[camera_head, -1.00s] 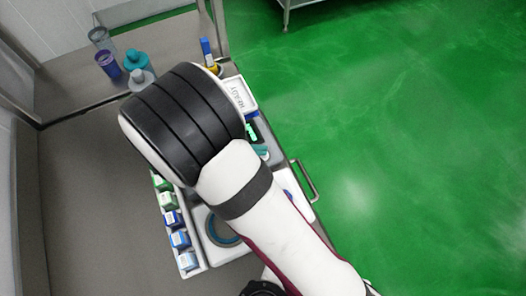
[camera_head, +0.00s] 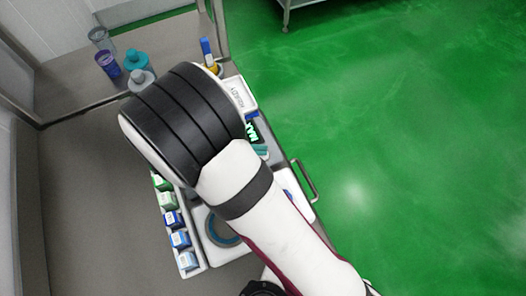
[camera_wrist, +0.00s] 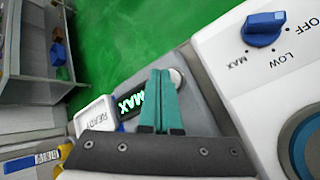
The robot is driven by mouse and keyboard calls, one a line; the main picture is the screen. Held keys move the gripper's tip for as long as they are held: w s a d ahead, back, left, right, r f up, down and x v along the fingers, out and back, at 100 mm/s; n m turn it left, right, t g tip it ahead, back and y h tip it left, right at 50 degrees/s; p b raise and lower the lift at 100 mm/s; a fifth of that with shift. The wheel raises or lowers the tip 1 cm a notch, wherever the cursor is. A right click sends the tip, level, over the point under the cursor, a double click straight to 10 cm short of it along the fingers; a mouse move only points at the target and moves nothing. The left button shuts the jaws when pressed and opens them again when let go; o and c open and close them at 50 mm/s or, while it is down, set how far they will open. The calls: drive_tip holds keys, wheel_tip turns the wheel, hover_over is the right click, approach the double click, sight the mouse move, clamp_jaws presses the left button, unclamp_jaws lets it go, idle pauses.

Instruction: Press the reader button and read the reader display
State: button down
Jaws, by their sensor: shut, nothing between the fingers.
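The reader is a grey unit whose dark display (camera_wrist: 132,104) shows green letters that read MAX, turned in the wrist view. The lit display also shows in the head view (camera_head: 252,131), partly behind my arm. A pale round button (camera_wrist: 177,77) sits at the reader's far end. My gripper (camera_wrist: 161,74) has two teal fingers shut together with nothing between them. The fingertips are at the button and overlap its edge in the wrist view; I cannot tell how far it is pressed. In the head view my wrist hides most of the reader.
A white tray (camera_head: 240,94) marked READY is beside the reader. A blue knob (camera_wrist: 263,29) with OFF, LOW and MAX marks is on the white appliance at right. Several small cartons (camera_head: 180,239) stand in a row at left; bottles (camera_head: 137,61) stand at the back.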

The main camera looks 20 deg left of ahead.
drive_tip(key=shift+r, duration=0.55)
drive_tip(key=shift+r, duration=2.5)
drive_tip(key=s+d+r+m+g, duration=0.1)
drive_tip(key=d+r+m+g, duration=0.2)
drive_tip(key=d+m, duration=0.35)
drive_tip(key=s+d+r+m+g, duration=0.1)
drive_tip(key=d+r+m+g, duration=0.25)
drive_tip(key=d, duration=0.55)
drive_tip(key=s+d+r+m+y, duration=0.1)
drive_tip(key=s+m+y, duration=0.2)
drive_tip(key=s+m, duration=0.2)
drive_tip(key=s+d+r+m+y, duration=0.2)
drive_tip(key=s+m+y, duration=0.2)
drive_tip(key=m, duration=0.5)
drive_tip(key=shift+s+d+r+m+g+y, duration=0.3)
drive_tip(key=shift+s+m+g, duration=0.15)
drive_tip(key=shift+s, duration=0.7)
